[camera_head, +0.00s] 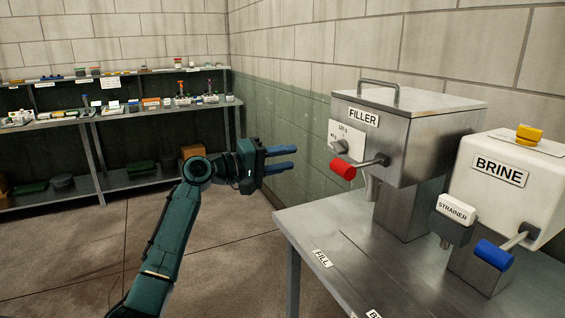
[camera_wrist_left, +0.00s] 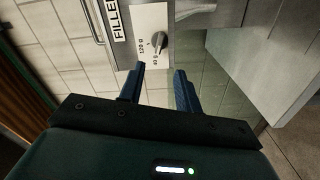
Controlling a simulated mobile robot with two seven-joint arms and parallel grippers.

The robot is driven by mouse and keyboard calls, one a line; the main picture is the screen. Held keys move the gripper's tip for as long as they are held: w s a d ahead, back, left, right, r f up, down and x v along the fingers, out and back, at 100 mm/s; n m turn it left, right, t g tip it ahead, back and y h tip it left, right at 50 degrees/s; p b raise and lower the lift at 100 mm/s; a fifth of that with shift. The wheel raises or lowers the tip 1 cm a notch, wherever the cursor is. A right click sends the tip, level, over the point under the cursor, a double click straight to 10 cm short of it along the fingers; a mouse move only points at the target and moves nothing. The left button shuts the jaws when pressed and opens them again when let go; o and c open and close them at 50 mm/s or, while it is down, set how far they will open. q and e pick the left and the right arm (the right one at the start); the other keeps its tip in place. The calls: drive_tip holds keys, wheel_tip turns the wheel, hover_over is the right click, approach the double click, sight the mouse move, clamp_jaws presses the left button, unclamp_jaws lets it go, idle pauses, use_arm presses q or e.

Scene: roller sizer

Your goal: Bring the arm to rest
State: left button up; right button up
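My left arm comes in from the left of the head view, raised, with its gripper (camera_head: 281,160) pointing right toward the filler. The two blue fingers are apart with nothing between them. In the left wrist view the open fingers (camera_wrist_left: 158,84) show in front of the filler's dial plate. The gripper is in the air, apart from the steel filler (camera_head: 420,130) and its red-handled lever (camera_head: 343,169). The filler also shows in the left wrist view (camera_wrist_left: 195,20). My right gripper is in neither view.
The steel table (camera_head: 345,245) bears the filler and the white brine dispenser (camera_head: 510,195) with its blue-handled lever (camera_head: 492,255). A shelf rack (camera_head: 90,150) with several small items stands at the back left. Open floor lies between the rack and the table.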

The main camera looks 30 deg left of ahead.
use_arm(q)
drive_tip(key=shift+s, duration=0.1)
idle(0.3)
drive_tip(key=s+d+f+m+g+y, duration=0.1)
drive_tip(key=s+d+f+y, duration=0.15)
drive_tip(key=f, duration=0.65)
drive_tip(key=s+d+f+m+g+y, duration=0.1)
drive_tip(key=s+d+f, duration=0.15)
drive_tip(key=f, duration=0.55)
drive_tip(key=s+d+f+m+y, duration=0.1)
drive_tip(key=s+f+y, duration=0.15)
drive_tip(key=f, duration=0.65)
drive_tip(key=s+d+f+m, duration=0.2)
drive_tip(key=s+d+f, duration=0.1)
drive_tip(key=s, duration=0.5)
drive_tip(key=s+d+f+m+g+y, duration=0.1)
drive_tip(key=s+d+f+m, duration=0.1)
drive_tip(key=s+f, duration=0.3)
drive_tip(key=s+d+f+m, duration=0.3)
drive_tip(key=s+d+f, duration=0.1)
drive_tip(key=s, duration=0.8)
drive_tip(key=shift+s+d+g+y+p, duration=0.2)
drive_tip(key=shift+d+g+y+p, duration=0.1)
drive_tip(key=shift+p, duration=0.15)
drive_tip(key=shift+f, duration=0.1)
